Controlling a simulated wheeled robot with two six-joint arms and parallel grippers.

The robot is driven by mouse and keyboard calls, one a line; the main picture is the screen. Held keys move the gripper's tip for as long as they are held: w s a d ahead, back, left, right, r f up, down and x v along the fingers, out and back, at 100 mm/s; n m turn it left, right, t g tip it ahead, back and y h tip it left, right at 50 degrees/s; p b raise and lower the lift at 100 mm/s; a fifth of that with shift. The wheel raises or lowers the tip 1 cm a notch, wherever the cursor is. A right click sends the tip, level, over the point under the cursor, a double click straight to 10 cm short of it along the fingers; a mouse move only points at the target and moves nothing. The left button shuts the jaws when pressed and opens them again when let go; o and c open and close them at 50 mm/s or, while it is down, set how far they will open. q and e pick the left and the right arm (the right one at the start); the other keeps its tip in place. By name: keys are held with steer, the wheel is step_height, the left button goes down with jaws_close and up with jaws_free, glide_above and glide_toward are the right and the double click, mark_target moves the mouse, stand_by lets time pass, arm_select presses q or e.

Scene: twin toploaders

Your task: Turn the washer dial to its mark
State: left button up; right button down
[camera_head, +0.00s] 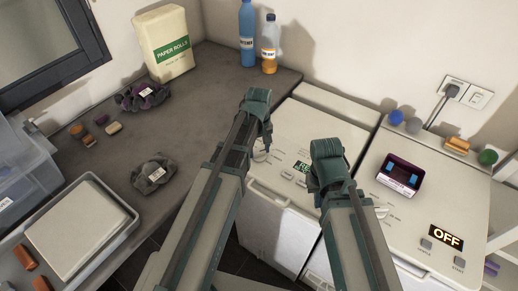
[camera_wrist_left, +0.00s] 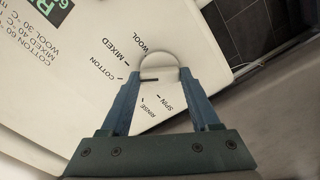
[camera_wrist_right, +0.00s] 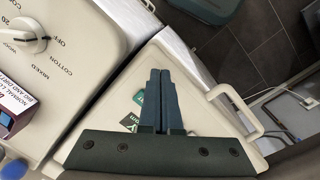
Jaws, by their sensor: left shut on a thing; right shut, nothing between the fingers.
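A pale round dial (camera_wrist_left: 158,68) sits on the left toploader's white panel (camera_head: 300,125). Printed words ring it: COTTON, MIXED, WOOL, SPIN and RINSE. A dark line on the dial points left in the left wrist view; I cannot tell which mark it meets. My left gripper (camera_head: 265,147) is shut on the dial, with a finger (camera_wrist_left: 123,103) on each side. In the head view the gripper partly hides the dial. My right gripper (camera_head: 318,181) is shut and empty above the left toploader's front right part. Its fingertips (camera_wrist_right: 160,72) touch each other in the right wrist view.
The right toploader (camera_head: 410,215) has its own dial (camera_wrist_right: 28,40), an OFF display (camera_head: 445,238) and a dark box (camera_head: 400,175) on top. A green display (camera_head: 303,167) is partly hidden.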

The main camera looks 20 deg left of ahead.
mark_target(259, 152)
arm_select(q)
steer(key=shift+m, duration=1.1)
steer(key=o, duration=1.4)
steer(key=shift+c, duration=0.2)
step_height(259, 152, up, 14)
steer(key=p, duration=1.4)
arm_select(e)
step_height(259, 152, up, 14)
arm_select(q)
steer(key=shift+f, duration=0.15)
arm_select(e)
steer(key=shift+f, duration=0.15)
